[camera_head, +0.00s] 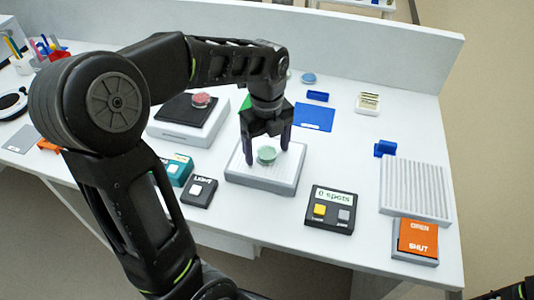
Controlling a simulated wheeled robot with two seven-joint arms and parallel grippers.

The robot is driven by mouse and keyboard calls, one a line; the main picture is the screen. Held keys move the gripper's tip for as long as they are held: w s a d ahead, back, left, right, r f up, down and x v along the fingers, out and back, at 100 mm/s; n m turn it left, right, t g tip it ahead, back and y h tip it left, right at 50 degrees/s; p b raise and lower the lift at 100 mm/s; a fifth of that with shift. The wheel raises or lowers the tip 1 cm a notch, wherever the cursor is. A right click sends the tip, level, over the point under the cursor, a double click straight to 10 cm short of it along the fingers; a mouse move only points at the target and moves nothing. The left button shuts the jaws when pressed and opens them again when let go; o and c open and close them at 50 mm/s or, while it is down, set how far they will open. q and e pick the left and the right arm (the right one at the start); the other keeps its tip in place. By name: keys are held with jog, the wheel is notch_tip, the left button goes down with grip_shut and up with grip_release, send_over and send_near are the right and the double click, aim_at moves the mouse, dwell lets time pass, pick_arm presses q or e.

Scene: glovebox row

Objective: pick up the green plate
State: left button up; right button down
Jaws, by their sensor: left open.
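The green plate (267,155) is a small, pale green round dish on a white box with a raised rim (262,181), near the middle of the table. My left gripper (267,158) points down over it, open, with one dark finger on each side of the plate. I cannot tell whether the fingers touch it. My right gripper does not show.
A red dish (201,100) sits on a black-topped device to the left. A "0 spots" box (331,209), teal box (179,169) and LIGHT box (199,192) stand nearby. A ribbed white tray (415,187) and orange OPEN/SHUT panel (418,238) are at right.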

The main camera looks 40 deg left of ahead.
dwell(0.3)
pick_arm(q)
jog(key=c, duration=1.6)
jog(key=shift+o, duration=0.2)
jog(key=shift+r, duration=0.2)
notch_tip(320, 180, up, 10)
jog(key=shift+f, duration=0.15)
